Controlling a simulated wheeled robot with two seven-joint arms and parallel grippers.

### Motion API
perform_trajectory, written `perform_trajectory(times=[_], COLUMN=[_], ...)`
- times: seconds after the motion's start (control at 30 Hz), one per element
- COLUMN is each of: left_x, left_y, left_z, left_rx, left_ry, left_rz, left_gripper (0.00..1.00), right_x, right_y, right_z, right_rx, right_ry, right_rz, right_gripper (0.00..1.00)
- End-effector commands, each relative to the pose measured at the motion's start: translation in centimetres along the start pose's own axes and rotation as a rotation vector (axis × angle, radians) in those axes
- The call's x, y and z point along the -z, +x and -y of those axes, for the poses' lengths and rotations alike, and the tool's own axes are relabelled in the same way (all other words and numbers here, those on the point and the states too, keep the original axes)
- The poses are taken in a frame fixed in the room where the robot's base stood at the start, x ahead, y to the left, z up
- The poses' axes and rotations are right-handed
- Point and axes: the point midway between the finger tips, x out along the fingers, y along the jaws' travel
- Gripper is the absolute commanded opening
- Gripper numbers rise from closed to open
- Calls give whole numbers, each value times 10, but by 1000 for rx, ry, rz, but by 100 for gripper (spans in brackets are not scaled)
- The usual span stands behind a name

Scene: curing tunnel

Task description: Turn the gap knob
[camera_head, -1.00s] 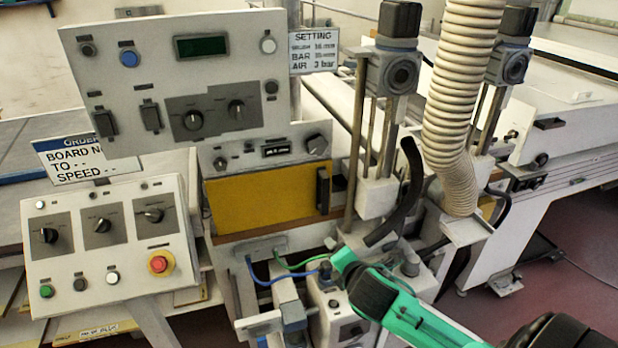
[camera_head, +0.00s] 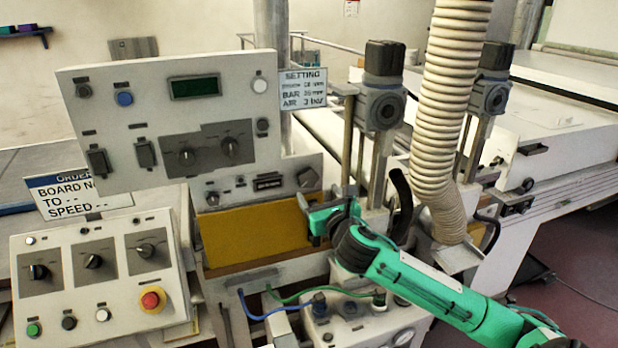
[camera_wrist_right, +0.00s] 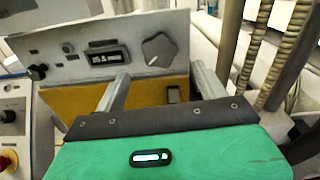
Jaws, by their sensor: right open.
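A dark lobed knob (camera_head: 308,178) sits at the right of a small display (camera_head: 269,183) on the grey panel above the yellow panel. I take it for the gap knob; its label is too small to read. The knob (camera_wrist_right: 160,49) shows clearly in the right wrist view, beyond my fingers. My right gripper (camera_head: 307,218) is in front of the yellow panel, just below the knob and apart from it. Its two fingers (camera_wrist_right: 163,84) are spread with nothing between them. My left gripper is out of view.
The yellow panel (camera_head: 250,236) has a dark handle (camera_wrist_right: 173,94). A ribbed hose (camera_head: 440,120) and posts with handwheel-like heads (camera_head: 383,105) stand to the right. A control box with a red emergency button (camera_head: 151,299) is at the lower left. Blue and green tubes run below.

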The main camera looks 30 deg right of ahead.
Motion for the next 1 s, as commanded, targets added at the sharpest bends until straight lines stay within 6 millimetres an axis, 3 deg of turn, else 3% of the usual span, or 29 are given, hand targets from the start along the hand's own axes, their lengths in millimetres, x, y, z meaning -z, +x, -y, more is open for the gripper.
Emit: perform_trajectory(times=[0.2,0.4,0.87,1.0], left_x=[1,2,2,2], left_y=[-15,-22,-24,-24], left_z=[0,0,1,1], left_rx=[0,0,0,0], left_ry=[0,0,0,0], left_rz=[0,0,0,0], left_gripper=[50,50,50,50], right_x=[-3,-1,1,1], right_y=[42,67,79,79], right_z=[0,0,0,0], right_rx=[1,1,-1,-1], right_ry=[4,4,1,1], right_rz=[-1,-2,-1,-1], right_gripper=[73,73,73,49])
